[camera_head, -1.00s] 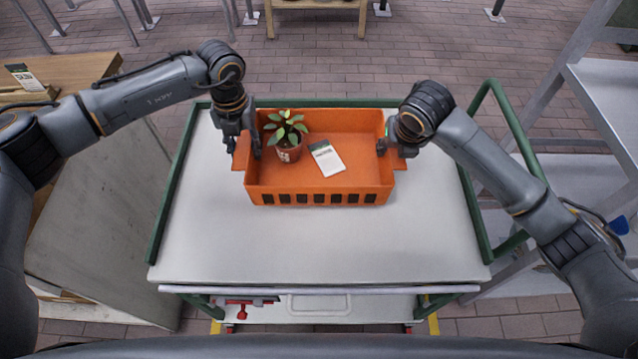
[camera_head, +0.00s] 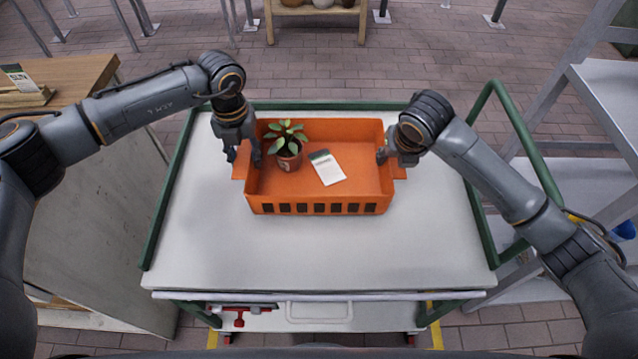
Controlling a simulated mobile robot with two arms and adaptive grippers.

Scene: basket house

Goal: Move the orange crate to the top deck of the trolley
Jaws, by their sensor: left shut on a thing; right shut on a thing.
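The orange crate (camera_head: 318,208) is upright over the white top deck (camera_head: 320,255) of the green-railed trolley, near its far side. I cannot tell whether its base touches the deck. Inside it are a small potted plant (camera_head: 287,145) at the left and a white packet with a dark green top (camera_head: 328,168) near the middle. My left gripper (camera_head: 243,158) is shut on the crate's left end. My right gripper (camera_head: 384,156) is shut on its right end. The fingertips are partly hidden by the gripper bodies and the crate walls.
The trolley's green rails (camera_head: 168,190) border the deck. A wooden-topped cabinet (camera_head: 75,75) stands at the left, grey metal shelving (camera_head: 605,90) at the right. A low wooden stand (camera_head: 316,10) is at the back. The near part of the deck is clear.

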